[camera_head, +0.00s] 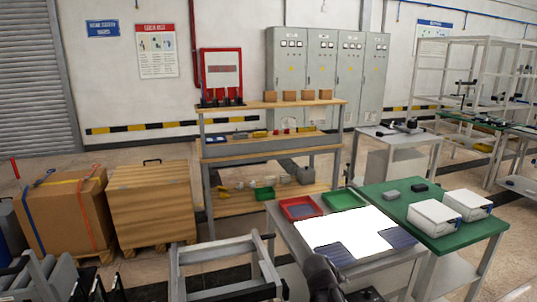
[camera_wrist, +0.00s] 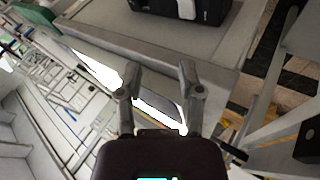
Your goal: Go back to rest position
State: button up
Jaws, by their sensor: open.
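My gripper (camera_wrist: 160,92) shows in the wrist view with its two fingers spread apart and nothing between them. Beyond the fingers are a grey table edge and part of a bright white surface. In the head view a dark part of my arm (camera_head: 322,278) is at the bottom, in front of the light panel table. The fingertips cannot be made out in that view.
The table (camera_head: 285,226) holds a glowing white panel (camera_head: 345,230), a red tray (camera_head: 300,208) and a green tray (camera_head: 344,200). A green-topped table (camera_head: 478,232) with white boxes adjoins it. A wooden shelf bench (camera_head: 270,150) stands behind. Large boxes (camera_head: 150,205) stand left.

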jog(key=s+a+f+m+g+y, duration=0.1)
jog(key=s+a+f+g+y, duration=0.15)
jog(key=s, duration=0.35)
jog(key=s+a+f+m+g+y, duration=0.1)
jog(key=s+a+f+g+y, duration=0.1)
jog(key=s+g+y, duration=0.3)
notch_tip(320, 180, down, 10)
jog(key=t+h+b, duration=0.1)
jog(key=t+b, duration=0.2)
jog(key=b, duration=0.7)
notch_tip(320, 180, up, 21)
jog(key=p, duration=2)
jog(key=shift+s+a+p, duration=0.2)
jog(key=shift+p, duration=0.2)
jog(key=shift+g, duration=0.25)
